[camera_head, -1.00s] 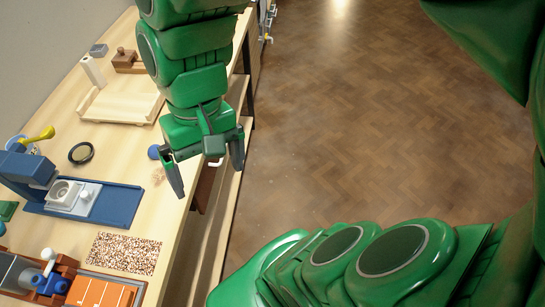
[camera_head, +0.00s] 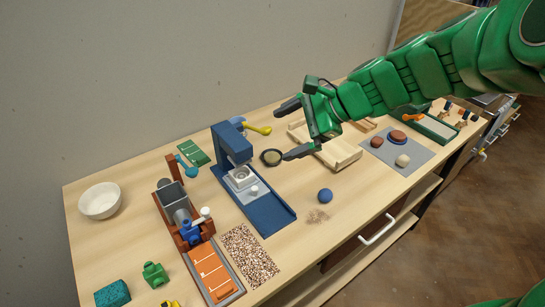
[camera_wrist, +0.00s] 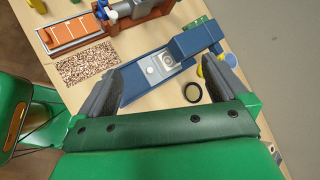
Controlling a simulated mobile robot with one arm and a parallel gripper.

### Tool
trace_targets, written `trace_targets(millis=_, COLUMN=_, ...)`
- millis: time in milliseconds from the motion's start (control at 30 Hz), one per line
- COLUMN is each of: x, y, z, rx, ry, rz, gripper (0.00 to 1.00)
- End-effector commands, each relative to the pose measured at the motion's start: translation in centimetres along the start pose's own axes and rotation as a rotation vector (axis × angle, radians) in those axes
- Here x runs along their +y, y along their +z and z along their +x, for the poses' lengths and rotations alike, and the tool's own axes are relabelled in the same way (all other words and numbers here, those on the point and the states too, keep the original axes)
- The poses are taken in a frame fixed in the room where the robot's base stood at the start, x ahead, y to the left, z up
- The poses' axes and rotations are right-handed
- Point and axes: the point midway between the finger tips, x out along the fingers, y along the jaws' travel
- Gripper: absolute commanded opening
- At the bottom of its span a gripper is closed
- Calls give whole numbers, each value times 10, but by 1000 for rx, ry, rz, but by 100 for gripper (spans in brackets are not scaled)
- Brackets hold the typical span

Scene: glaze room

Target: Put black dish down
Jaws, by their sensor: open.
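The black dish (camera_head: 271,157) is a small round dish with a dark rim and a pale middle. It lies flat on the wooden table, to the right of the blue press (camera_head: 240,176). In the wrist view the dish (camera_wrist: 192,92) appears between my fingers, closer to the right one, with nothing gripping it. My gripper (camera_head: 286,131) is open and empty above the table. One fingertip appears right beside the dish in the head view; the exact height gap cannot be told. The gripper's spread fingers also show in the wrist view (camera_wrist: 160,77).
A yellow tool (camera_head: 257,129) lies behind the dish. A wooden tray (camera_head: 337,157) stands to its right and a blue ball (camera_head: 325,195) in front. A white bowl (camera_head: 100,200) and an orange-bedded machine (camera_head: 190,235) are at left. Bare table shows between the press and ball.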

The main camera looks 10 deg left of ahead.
Motion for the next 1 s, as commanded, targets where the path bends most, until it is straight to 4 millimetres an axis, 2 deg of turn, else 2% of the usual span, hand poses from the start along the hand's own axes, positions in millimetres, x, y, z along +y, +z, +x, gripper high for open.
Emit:
trace_targets(millis=33, x=-14, y=-7, z=4, rx=-21, ry=-33, rz=63, gripper=100)
trace_targets(millis=200, x=-60, y=-35, z=14, rx=-81, ry=-148, rz=292, gripper=100)
trace_targets(millis=400, x=-98, y=-67, z=18, rx=-135, ry=-247, rz=501, gripper=100)
trace_targets(millis=833, x=-137, y=-119, z=22, rx=-205, ry=-360, rz=781, gripper=100)
trace_targets(millis=1000, x=-122, y=-140, z=44, rx=-206, ry=-361, rz=790, gripper=100)
